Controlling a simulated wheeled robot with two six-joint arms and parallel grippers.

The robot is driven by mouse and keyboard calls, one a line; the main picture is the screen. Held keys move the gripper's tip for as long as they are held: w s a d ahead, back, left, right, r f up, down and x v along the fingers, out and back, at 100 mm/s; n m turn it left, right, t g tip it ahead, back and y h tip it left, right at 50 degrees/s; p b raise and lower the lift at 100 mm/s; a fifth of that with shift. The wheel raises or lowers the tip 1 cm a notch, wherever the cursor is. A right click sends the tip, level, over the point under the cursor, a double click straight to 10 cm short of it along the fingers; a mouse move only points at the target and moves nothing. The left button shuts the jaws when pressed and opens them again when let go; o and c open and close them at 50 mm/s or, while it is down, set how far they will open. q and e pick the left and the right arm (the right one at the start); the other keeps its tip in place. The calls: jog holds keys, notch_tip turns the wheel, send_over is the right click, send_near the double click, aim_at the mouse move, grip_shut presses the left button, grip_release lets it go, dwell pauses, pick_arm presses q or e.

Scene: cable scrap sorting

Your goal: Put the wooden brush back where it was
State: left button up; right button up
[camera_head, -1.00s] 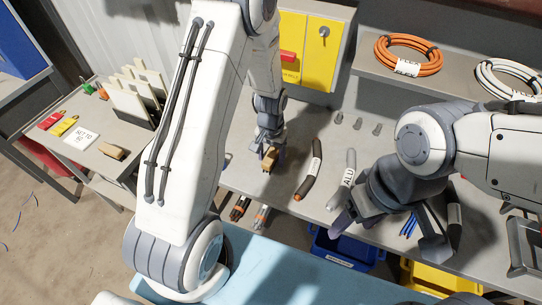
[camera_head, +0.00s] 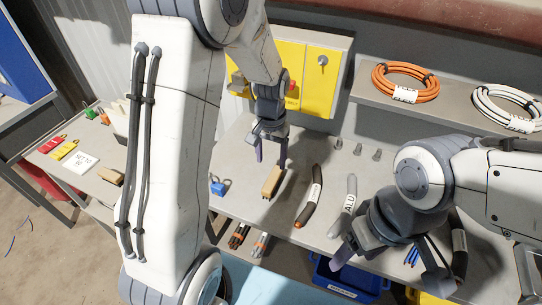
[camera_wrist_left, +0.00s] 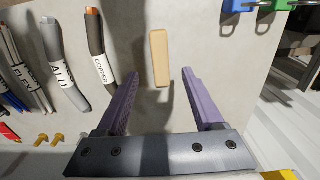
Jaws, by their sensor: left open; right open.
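The wooden brush (camera_head: 271,182) is a small tan block lying on the grey bench (camera_head: 240,207). It shows whole in the left wrist view (camera_wrist_left: 159,57), lying just past and between the fingertips with no finger touching it. My left gripper (camera_head: 271,162) is open and empty behind the brush, with its two purple fingers apart (camera_wrist_left: 160,74). My right gripper (camera_head: 391,266) is open and empty over the front of the bench, at the right. Whether the brush has bristles cannot be seen.
A copper cable piece (camera_head: 309,205) and a grey ALU piece (camera_head: 344,207) lie right of the brush. A blue padlock (camera_head: 217,187) lies left of it. A blue bin (camera_head: 350,281) hangs at the front. Another wooden block (camera_head: 109,175) sits on the left side table.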

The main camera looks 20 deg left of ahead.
pick_arm(q)
jog(key=s+d+r+m, duration=0.3)
jog(key=s+d+r, duration=0.3)
jog(key=s+d, duration=0.25)
jog(key=s+d+r+m, duration=0.1)
jog(key=s+d+m, duration=0.1)
jog(key=s, duration=0.5)
jog(key=s+d+r+m+h, duration=0.1)
jog(key=s+d+r+m, duration=0.1)
jog(key=s, duration=0.5)
jog(key=shift+s+d, duration=0.2)
jog(key=shift+d, duration=0.6)
jog(key=shift+r, duration=0.1)
